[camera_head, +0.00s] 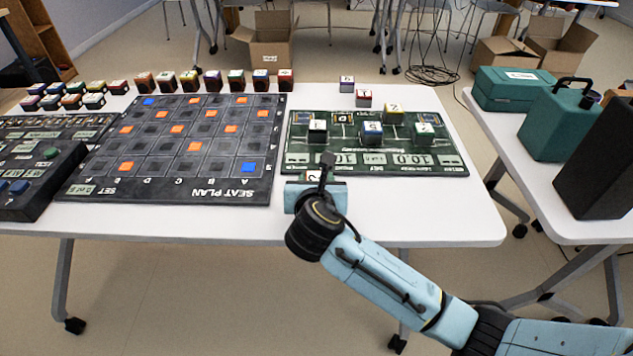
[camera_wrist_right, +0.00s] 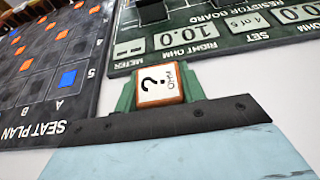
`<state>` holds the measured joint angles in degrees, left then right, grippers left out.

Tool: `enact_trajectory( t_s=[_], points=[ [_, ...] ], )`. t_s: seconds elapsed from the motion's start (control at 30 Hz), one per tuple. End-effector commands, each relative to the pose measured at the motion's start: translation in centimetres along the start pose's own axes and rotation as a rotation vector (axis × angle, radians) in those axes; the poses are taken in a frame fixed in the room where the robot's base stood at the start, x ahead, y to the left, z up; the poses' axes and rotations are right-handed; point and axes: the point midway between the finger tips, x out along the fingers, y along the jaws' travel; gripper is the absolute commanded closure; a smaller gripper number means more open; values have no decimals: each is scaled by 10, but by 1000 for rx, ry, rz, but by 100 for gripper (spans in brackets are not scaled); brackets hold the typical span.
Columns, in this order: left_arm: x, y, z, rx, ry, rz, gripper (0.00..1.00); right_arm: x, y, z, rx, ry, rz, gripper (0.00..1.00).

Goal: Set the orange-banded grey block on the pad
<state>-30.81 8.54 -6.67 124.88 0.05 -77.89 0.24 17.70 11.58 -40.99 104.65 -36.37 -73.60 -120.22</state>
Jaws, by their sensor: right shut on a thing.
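My right gripper (camera_head: 316,180) is over the white table just in front of the green resistor board. In the right wrist view its green fingers (camera_wrist_right: 160,92) are shut on a small block (camera_wrist_right: 158,86). The block's white top reads "? OHM" and its visible side is orange-brown; I cannot see grey on it. In the head view the block is mostly hidden behind the wrist. The resistor board (camera_head: 300,147) carries several blocks, among them a green one (camera_head: 317,131) and a blue one (camera_head: 372,132). I cannot pick out an empty pad. My left gripper is not in view.
The seat plan board (camera_head: 80,190) lies left of the gripper, with a row of blocks (camera_head: 190,82) behind it. Red (camera_head: 364,98) and purple (camera_head: 346,84) blocks stand behind the resistor board. A side table at right holds teal (camera_head: 560,125) and black (camera_head: 605,160) cases.

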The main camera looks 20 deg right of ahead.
Motion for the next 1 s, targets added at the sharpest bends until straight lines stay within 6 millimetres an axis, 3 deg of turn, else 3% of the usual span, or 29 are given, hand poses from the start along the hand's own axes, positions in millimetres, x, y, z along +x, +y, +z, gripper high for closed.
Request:
enact_trajectory(
  t_s=[0.33, 0.37, 0.5, 0.87, 0.93, 1.0],
  points=[
    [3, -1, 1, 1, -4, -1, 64, 1, 0, -1, -1, 0, 0, 84],
    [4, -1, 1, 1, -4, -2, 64, 1, 0, -2, 0, 0, 0, 58],
    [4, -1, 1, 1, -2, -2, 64, 1, 0, -2, 0, 0, 0, 39],
    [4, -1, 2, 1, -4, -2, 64, 0, 0, 0, 1, -1, 0, 38],
    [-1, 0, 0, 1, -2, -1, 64, -4, 0, 1, 0, 1, 0, 38],
    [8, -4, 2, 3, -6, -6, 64, -11, 0, 2, 0, 1, 1, 38]
  ],
)
